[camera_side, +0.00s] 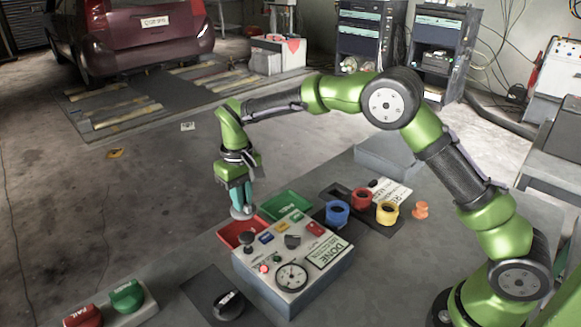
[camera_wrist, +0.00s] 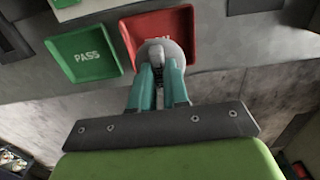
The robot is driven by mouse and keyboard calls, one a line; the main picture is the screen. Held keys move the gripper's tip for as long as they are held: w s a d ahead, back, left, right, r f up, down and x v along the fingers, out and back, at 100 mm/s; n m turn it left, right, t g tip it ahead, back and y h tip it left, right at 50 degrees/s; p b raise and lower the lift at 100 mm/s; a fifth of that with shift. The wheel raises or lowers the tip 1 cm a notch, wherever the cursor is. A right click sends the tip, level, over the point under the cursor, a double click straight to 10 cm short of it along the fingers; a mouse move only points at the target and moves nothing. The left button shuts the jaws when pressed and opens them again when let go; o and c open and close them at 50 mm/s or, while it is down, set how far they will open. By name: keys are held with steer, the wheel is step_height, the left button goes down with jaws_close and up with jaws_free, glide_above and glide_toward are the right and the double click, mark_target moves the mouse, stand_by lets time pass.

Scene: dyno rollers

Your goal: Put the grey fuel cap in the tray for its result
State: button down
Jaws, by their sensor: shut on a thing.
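My gripper (camera_side: 241,207) points down with its teal fingers shut on the grey fuel cap (camera_side: 243,213). In the wrist view, the cap (camera_wrist: 172,49) shows as a light grey disc at the fingertips (camera_wrist: 159,72), partly hidden by them. The red tray (camera_side: 229,235) lies under the cap in the side view, and the cap overlaps the near part of the red tray (camera_wrist: 187,24) in the wrist view. I cannot tell whether it touches the tray. The green tray (camera_side: 288,204) lies beside it and reads PASS in the wrist view (camera_wrist: 78,67).
A grey control box (camera_side: 299,299) with a round gauge (camera_side: 291,277) and several knobs stands close to the trays.

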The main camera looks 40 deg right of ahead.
mark_target(244, 216)
steer(key=shift+f, duration=2.95)
steer(key=shift+f, duration=0.1)
steer(key=c, duration=1.1)
jaws_free()
